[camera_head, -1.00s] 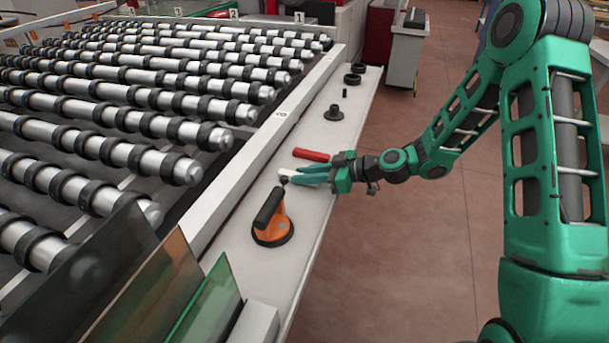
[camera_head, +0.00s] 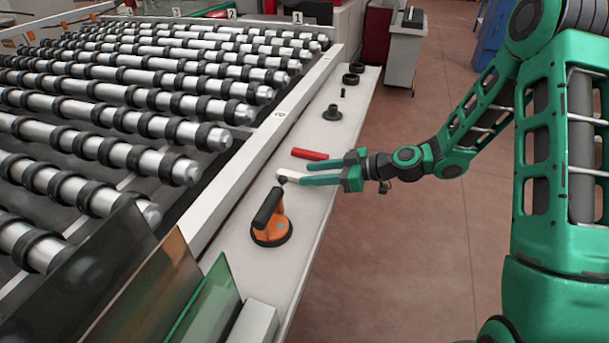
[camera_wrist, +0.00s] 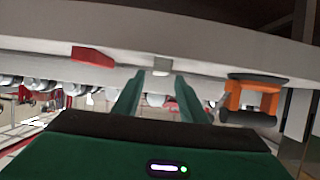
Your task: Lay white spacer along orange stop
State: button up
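The white spacer (camera_head: 291,174) lies on the pale ledge, partly hidden by the fingertips; in the wrist view a pale piece (camera_wrist: 162,65) shows between and beyond the fingertips. A red bar (camera_head: 310,154) lies a little farther along the ledge, apart from the spacer and also in the wrist view (camera_wrist: 93,56). The wrist view shows a gap between the fingers (camera_wrist: 160,85).
An orange suction lifter (camera_head: 272,222) with a black handle stands nearer on the ledge (camera_head: 315,205). A small dark knob (camera_head: 282,180) is by the spacer. Black round parts (camera_head: 332,112) stand farther back. Rollers (camera_head: 120,155) fill the left; glass panes (camera_head: 205,305) stand in front.

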jog(key=v, duration=0.8)
jog(key=shift+d, duration=0.2)
jog(key=shift+s+r, duration=0.1)
jog(key=s+d+r+m+g+h, duration=0.1)
jog(key=s+d+m+h, duration=0.35)
jog(key=s+d, duration=0.4)
jog(key=s+d+r+m+g+h, duration=0.15)
jog(key=s+d+m+h, duration=0.3)
jog(key=d, duration=0.65)
jog(key=s+d+r+m+h, duration=0.1)
jog(key=s+d+r+m, duration=0.1)
jog(key=s, duration=0.4)
jog(key=s+d+r+m+g+h, duration=0.1)
jog(key=s+d+r+m, duration=0.1)
jog(key=s+d+m, duration=0.2)
jog(key=s+d+r+m+g+h, duration=0.1)
jog(key=s+d+m, duration=0.3)
jog(key=s, duration=0.6)
jog(key=shift+r+m+h, duration=0.3)
jog(key=shift+r+m, duration=0.4)
jog(key=shift+r, duration=0.1)
jog(key=shift+o, duration=0.5)
jog(key=shift+w+d, duration=0.1)
